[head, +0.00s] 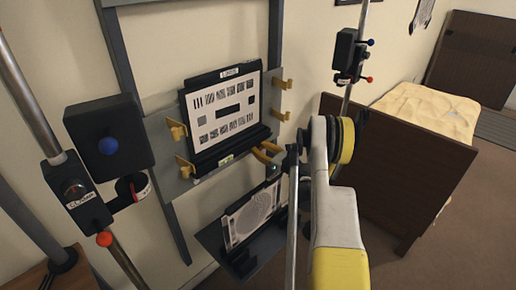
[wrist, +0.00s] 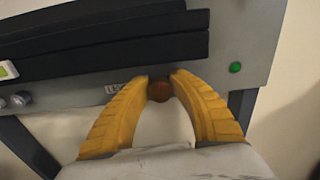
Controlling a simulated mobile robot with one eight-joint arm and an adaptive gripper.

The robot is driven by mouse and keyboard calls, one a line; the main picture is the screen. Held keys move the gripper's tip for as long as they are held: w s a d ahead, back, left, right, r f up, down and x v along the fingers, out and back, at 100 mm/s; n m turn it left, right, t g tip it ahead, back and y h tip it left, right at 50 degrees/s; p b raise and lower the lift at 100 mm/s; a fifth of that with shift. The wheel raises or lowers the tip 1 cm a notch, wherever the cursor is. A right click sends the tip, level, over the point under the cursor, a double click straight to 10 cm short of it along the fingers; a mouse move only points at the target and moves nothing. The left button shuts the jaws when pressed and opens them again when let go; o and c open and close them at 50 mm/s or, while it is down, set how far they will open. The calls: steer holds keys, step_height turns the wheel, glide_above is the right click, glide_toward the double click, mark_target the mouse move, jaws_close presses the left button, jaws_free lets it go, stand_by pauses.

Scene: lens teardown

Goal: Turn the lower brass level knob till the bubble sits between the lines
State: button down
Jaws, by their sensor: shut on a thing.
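A round brown-brass knob (wrist: 160,91) sits on the front of the grey plate (wrist: 262,35) in the wrist view. My gripper (wrist: 160,84) has its two yellow fingertips closed on the knob's sides. In the head view my gripper (head: 264,154) reaches the lower right of the plate, and the knob is hidden there. A small pale level vial with a green patch (wrist: 8,70) shows at the left edge of the wrist view, cut off. Its bubble and lines cannot be made out. It seems to show below the chart in the head view (head: 226,160), too small to read.
A striped test chart (head: 226,108) stands in a black holder, with yellow clamps (head: 178,131) beside it. A second chart (head: 258,212) leans below. Stands with a black box (head: 108,135) and a dark box (head: 346,50) flank the plate. A green button (wrist: 235,68) is right of the knob.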

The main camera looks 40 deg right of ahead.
mark_target(261, 149)
steer(key=shift+n, duration=1.2)
steer(key=c, duration=1.2)
jaws_free()
steer(key=shift+o, duration=0.2)
steer(key=s, duration=0.7)
steer(key=shift+s+d, duration=0.2)
steer(key=shift+d, duration=0.05)
